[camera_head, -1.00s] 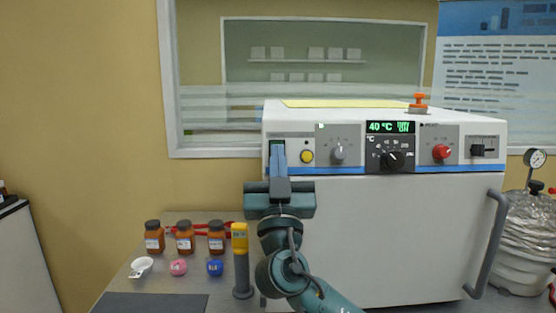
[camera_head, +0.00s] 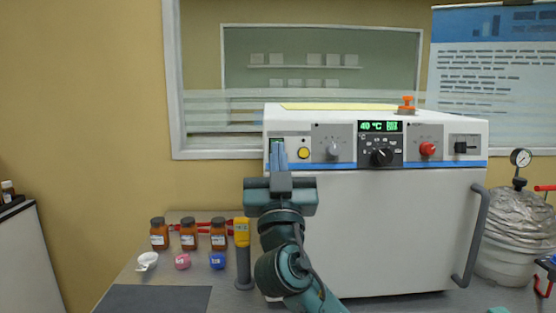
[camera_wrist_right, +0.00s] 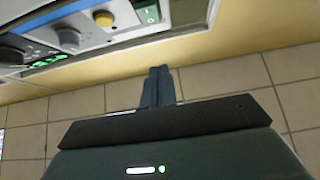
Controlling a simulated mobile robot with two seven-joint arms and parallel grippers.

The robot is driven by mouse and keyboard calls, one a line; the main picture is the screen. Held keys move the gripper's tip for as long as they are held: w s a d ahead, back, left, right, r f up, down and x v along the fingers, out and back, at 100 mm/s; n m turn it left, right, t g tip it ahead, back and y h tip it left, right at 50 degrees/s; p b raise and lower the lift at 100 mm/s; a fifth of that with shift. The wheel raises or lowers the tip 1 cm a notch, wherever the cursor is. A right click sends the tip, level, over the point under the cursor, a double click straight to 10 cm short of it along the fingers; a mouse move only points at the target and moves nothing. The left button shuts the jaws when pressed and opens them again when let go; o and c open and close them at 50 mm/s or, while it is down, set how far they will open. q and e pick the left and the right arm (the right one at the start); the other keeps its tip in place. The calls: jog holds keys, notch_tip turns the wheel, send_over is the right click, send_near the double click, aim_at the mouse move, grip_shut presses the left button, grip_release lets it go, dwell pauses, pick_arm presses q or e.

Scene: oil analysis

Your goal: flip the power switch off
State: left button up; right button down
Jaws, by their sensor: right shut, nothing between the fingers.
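The white oven-like machine (camera_head: 375,225) stands on the table, with its control panel (camera_head: 293,142) along the upper front. My right gripper (camera_head: 277,148) is shut and empty, pointing up in front of the panel's left end, left of the yellow button (camera_head: 303,153). It hides that part of the panel in the head view. In the right wrist view, the shut fingers (camera_wrist_right: 158,72) are below a small green-lit switch (camera_wrist_right: 148,13), likely the power switch, at the panel's end beside the yellow button (camera_wrist_right: 103,18). A gap shows between fingertips and switch. My left gripper is not in view.
Several brown bottles (camera_head: 189,234) and a yellow-topped grey handheld device (camera_head: 242,233) stand left of my right arm. A red knob (camera_head: 427,149) and a black dial (camera_head: 381,157) are farther right on the panel. A vessel with a gauge (camera_head: 520,158) stands at the right.

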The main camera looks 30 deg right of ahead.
jog(key=r+b+v, duration=0.1)
jog(key=b+v, duration=0.1)
jog(key=v, duration=0.6)
jog(key=shift+s, duration=0.25)
jog(key=shift+a, duration=0.15)
